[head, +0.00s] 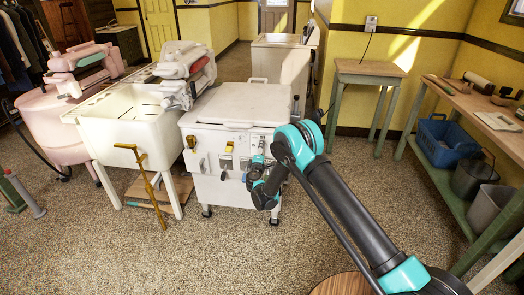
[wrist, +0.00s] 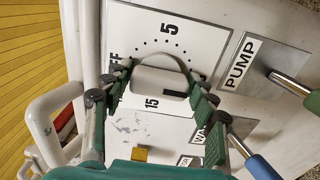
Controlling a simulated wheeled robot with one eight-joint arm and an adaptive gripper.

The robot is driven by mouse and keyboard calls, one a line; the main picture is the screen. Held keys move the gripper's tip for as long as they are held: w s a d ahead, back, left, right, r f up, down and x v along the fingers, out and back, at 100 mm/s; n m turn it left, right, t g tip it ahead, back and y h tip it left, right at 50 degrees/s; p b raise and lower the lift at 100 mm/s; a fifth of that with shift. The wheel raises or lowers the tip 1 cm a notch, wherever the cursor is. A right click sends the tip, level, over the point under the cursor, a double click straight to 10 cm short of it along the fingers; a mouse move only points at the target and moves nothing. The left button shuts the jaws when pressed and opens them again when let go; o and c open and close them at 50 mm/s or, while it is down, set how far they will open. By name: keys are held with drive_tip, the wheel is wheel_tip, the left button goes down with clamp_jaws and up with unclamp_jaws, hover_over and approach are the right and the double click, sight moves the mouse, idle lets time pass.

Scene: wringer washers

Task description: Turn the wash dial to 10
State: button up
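The wash dial (wrist: 158,80) is a white bar-shaped knob on a white plate in the wrist view. A black line on it points right. The plate (wrist: 150,25) shows 5 at the top, 15 at the bottom and part of OFF at the left. The right side of the scale is partly hidden by a finger. My gripper (wrist: 160,88) has its green fingers against both ends of the knob. In the head view my gripper (head: 254,178) is at the front of the white washer (head: 240,104), and the dial cannot be made out.
A PUMP label (wrist: 242,61) and a metal lever (wrist: 290,87) are right of the dial. A blue-ended lever (wrist: 262,167) and a yellow part (wrist: 140,153) are below. A white sink (head: 125,115) stands left of the washer, a small table (head: 368,68) right. Floor in front is open.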

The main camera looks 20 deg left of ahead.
drive_tip(key=shift+o, duration=1.1)
drive_tip(key=v, duration=0.7)
drive_tip(key=shift+s, duration=0.25)
drive_tip(key=shift+d, duration=0.1)
